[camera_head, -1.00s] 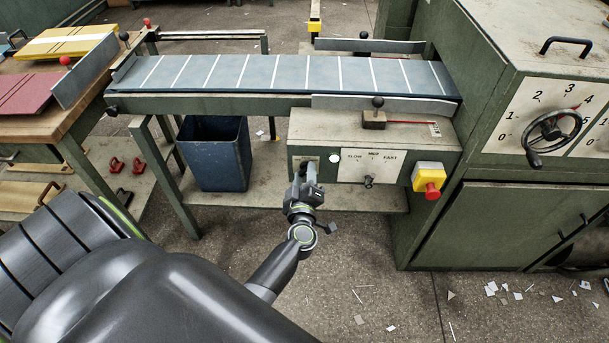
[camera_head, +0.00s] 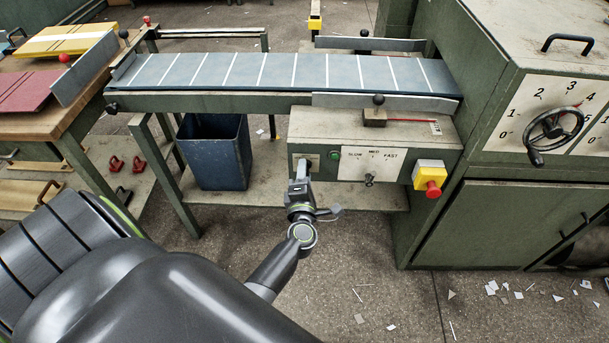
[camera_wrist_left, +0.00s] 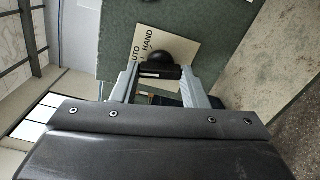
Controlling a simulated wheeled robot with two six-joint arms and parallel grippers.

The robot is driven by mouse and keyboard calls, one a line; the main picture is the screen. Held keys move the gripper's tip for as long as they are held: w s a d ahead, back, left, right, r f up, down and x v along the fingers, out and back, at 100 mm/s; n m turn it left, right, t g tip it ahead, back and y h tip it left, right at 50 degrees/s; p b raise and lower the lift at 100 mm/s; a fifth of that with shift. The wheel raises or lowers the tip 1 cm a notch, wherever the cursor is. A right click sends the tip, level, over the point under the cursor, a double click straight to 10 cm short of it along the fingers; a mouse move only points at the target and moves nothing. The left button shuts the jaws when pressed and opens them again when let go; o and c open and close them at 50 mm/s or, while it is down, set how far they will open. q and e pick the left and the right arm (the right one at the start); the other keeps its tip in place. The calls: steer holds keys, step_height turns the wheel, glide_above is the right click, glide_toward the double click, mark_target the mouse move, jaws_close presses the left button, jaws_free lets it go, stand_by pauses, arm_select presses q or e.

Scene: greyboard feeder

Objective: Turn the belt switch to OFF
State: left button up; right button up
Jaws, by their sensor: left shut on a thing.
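The belt switch shows in the left wrist view as a dark round knob (camera_wrist_left: 178,57) on a cream plate (camera_wrist_left: 150,38) lettered AUTO and HAND. Any other lettering there is hidden. My left gripper (camera_wrist_left: 163,82) is shut on the knob, with its two grey fingers on either side. In the head view the left gripper (camera_head: 301,172) is at the left end of the control box (camera_head: 300,134), over the lower part of the switch plate (camera_head: 312,157). A green lamp (camera_head: 334,155) is right of it. My right gripper is not in view.
A SLOW, MED, FAST dial (camera_head: 369,180) and a yellow box with a red button (camera_head: 431,185) are to the right. The striped belt (camera_head: 280,73) runs above. A blue bin (camera_head: 213,152) stands left, under the belt. Paper scraps litter the floor at right.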

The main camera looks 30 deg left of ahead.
arm_select(q)
steer(key=n+b, duration=0.1)
steer(key=n, duration=0.5)
steer(key=shift+b, duration=0.4)
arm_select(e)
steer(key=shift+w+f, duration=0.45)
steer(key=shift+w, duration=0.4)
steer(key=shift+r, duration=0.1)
arm_select(q)
steer(key=shift+n, duration=0.3)
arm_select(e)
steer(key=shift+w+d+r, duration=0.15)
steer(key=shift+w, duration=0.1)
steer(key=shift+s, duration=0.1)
arm_select(q)
steer(key=o, duration=1)
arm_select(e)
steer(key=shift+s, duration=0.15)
